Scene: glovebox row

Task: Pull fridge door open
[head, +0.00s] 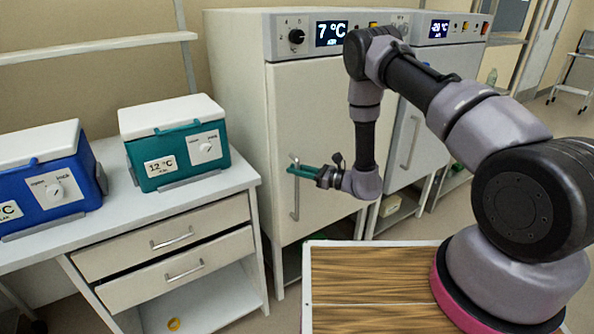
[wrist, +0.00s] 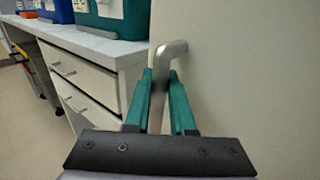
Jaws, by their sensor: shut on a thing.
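The fridge door (head: 325,120) is a tall pale panel under a control strip whose display (head: 331,33) reads 7 °C. It looks closed against the cabinet. A vertical metal bar handle (head: 295,203) runs along its left side; its bent upper end also shows in the wrist view (wrist: 171,48). My gripper (head: 292,170) is at the upper part of this handle. In the wrist view the green fingers (wrist: 158,88) stand on either side of the bar and are shut on it. The lower part of the handle is hidden behind the gripper in the wrist view.
A bench (head: 248,178) with two drawers stands close to the left of the fridge. A teal cooler (head: 150,182) and a blue cooler (head: 60,205) sit on it. A second unit (head: 446,70) showing a minus temperature adjoins on the right.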

